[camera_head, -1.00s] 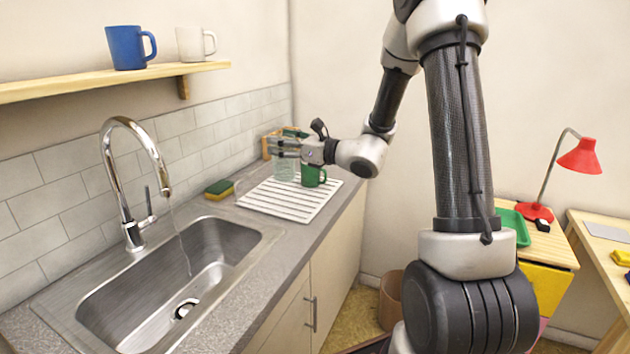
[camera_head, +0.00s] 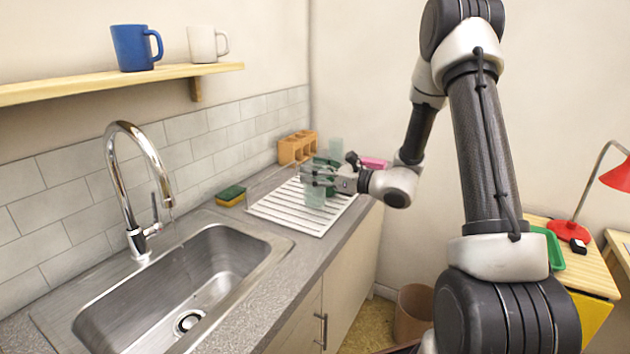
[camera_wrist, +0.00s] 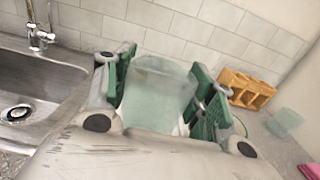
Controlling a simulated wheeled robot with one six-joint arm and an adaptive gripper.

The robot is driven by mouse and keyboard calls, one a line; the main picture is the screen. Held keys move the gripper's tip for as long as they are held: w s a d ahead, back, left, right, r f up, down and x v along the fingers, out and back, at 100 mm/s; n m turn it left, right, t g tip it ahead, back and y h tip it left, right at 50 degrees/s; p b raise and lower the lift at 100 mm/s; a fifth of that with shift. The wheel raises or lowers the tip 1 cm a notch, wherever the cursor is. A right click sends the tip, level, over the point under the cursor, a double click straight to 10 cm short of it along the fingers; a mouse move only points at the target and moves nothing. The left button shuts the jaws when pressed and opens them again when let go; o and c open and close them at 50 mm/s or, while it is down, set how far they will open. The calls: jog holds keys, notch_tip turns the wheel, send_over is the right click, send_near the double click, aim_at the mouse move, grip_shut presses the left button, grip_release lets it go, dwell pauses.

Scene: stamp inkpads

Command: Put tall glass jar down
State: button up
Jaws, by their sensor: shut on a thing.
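The tall glass jar (camera_head: 314,196) is clear, pale green and looks upright over the white ribbed draining rack (camera_head: 276,213). My gripper (camera_head: 318,179) is shut on the jar from the right. In the wrist view the jar (camera_wrist: 158,88) stands between the two fingers of my gripper (camera_wrist: 160,95). I cannot tell whether the jar's base touches the rack. A green mug (camera_head: 331,187) is close behind the jar and mostly hidden by it and my gripper.
A wooden holder (camera_head: 297,148) stands at the back of the counter, with another clear glass (camera_head: 336,147) and a pink object (camera_head: 374,163) to its right. A sponge (camera_head: 231,195) lies left of the rack. The sink (camera_head: 190,285) and tap (camera_head: 140,180) are nearer. The rack's left part is clear.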

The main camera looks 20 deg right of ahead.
jog(key=shift+f, duration=1.3)
jog(key=shift+f, duration=0.2)
jog(key=o, duration=1.6)
